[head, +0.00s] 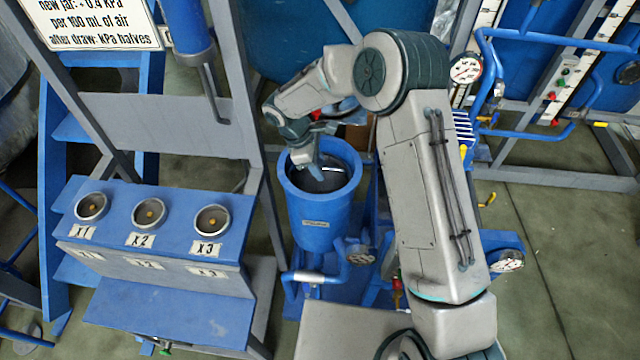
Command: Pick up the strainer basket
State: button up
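A blue cylindrical vessel (318,218) with an open top stands near the middle of the head view. A grey metal round thing shows inside its mouth (335,178), probably the strainer basket; its far and left parts are hidden by my gripper. My arm reaches over from the right, and my gripper (312,170) points down into the left part of the vessel's mouth. The fingertips overlap the basket in the picture. I cannot tell whether they touch it or whether they are open or shut.
A blue stand (150,215) with three round cups labelled X1, X2 and X3 is at the left. A grey upright frame (238,90) rises between it and the vessel. Pipes and gauges (360,252) sit right of the vessel. Open floor (570,230) lies at the right.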

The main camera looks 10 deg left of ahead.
jog(key=shift+d+f, duration=0.2)
jog(key=shift+f, duration=0.2)
jog(key=shift+c, duration=0.3)
grip_shut()
dwell(0.9)
